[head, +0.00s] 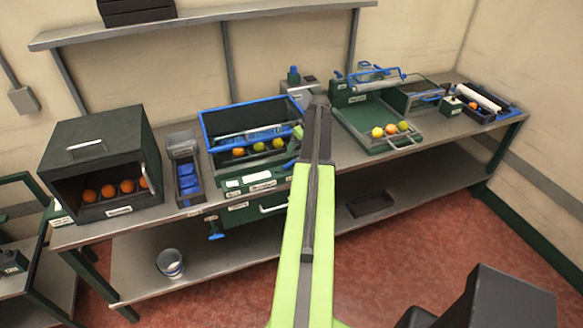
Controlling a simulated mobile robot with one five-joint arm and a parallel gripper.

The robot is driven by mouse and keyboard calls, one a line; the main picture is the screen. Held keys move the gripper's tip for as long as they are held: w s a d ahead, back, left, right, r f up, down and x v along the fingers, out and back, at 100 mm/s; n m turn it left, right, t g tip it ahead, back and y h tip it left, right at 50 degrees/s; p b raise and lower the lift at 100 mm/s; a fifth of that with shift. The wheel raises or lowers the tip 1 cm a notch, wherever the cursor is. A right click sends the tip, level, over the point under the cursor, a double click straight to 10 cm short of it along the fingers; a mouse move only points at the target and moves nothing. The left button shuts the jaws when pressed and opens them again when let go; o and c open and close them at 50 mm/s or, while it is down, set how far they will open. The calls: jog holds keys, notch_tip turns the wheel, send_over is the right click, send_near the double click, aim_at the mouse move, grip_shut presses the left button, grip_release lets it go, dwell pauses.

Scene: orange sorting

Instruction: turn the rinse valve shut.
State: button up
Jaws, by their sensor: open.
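A small blue handle (216,236), which looks like a valve, hangs below the front edge of the bench under the wash trough. Another blue knob (293,75) stands upright at the back of the bench, by a grey box. I cannot tell for sure which of them is the rinse valve, or how far it is turned. The blue-rimmed trough (222,125) holds several fruits and a roller. My green and dark arm reaches up the middle of the view, over the bench. My gripper cannot be made out; the arm seems to hide it and part of the bench beside the trough.
A dark box (85,148) with oranges stands at the left of the bench (320,172). A green tray (365,125) with several fruits lies right of my arm. A bucket (170,263) stands on the lower shelf. The red floor (430,240) in front is clear.

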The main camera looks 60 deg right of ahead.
aim_at(290, 163)
jog(key=b+x, duration=1)
jog(key=x, duration=0.2)
jog(key=shift+f, duration=0.3)
jog(key=shift+r, duration=0.1)
jog(key=c, duration=1.1)
jog(key=shift+a+m+h, duration=0.2)
jog(key=shift+m+h, duration=0.1)
jog(key=shift+m, duration=0.8)
jog(key=m+h, duration=0.1)
jog(key=m, duration=0.1)
jog(key=shift+d+m+g, duration=0.1)
jog(key=shift+m+g, duration=0.2)
jog(key=shift+g, duration=0.1)
